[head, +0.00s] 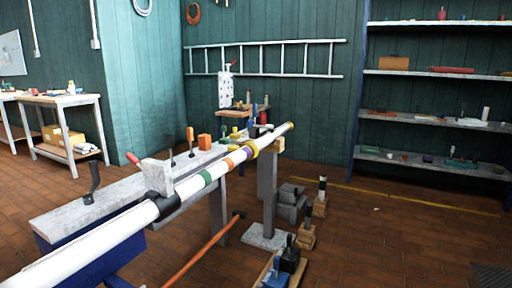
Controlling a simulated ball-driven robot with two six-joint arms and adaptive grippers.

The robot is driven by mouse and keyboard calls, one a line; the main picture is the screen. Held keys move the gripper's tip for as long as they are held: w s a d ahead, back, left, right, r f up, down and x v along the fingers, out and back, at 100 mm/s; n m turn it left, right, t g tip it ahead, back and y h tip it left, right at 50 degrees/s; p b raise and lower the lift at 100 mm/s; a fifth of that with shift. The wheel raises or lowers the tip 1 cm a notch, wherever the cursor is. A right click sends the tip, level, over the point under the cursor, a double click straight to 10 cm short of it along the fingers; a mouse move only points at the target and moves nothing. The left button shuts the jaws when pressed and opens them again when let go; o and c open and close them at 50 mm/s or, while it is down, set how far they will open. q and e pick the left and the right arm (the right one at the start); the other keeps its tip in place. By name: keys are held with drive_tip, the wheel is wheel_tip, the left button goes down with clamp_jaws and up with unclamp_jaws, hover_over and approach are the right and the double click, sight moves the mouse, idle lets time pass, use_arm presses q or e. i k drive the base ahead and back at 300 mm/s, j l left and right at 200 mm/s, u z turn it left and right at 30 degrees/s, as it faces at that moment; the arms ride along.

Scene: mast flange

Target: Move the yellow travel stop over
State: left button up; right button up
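The far tip of the pole is also yellowish. A grey clamp block with a black saddle (158,178) stands at the pole's nearer part. Neither of my grippers shows in the head view.
A grey post (268,185) stands under the pole's far part. Wooden-based items and a tray stand on the floor. Open floor lies to the right.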

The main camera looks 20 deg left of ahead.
sight(235, 149)
drive_tip(key=i+l+z, duration=0.15)
drive_tip(key=l, duration=0.25)
drive_tip(key=i+l+z, duration=0.2)
drive_tip(key=l, duration=0.15)
drive_tip(key=i+l+z, duration=0.15)
drive_tip(key=l, duration=0.2)
drive_tip(key=i+l+u, duration=0.25)
drive_tip(key=i, duration=0.25)
drive_tip(key=i+l+u, duration=0.25)
drive_tip(key=i, duration=0.2)
drive_tip(key=j, duration=0.1)
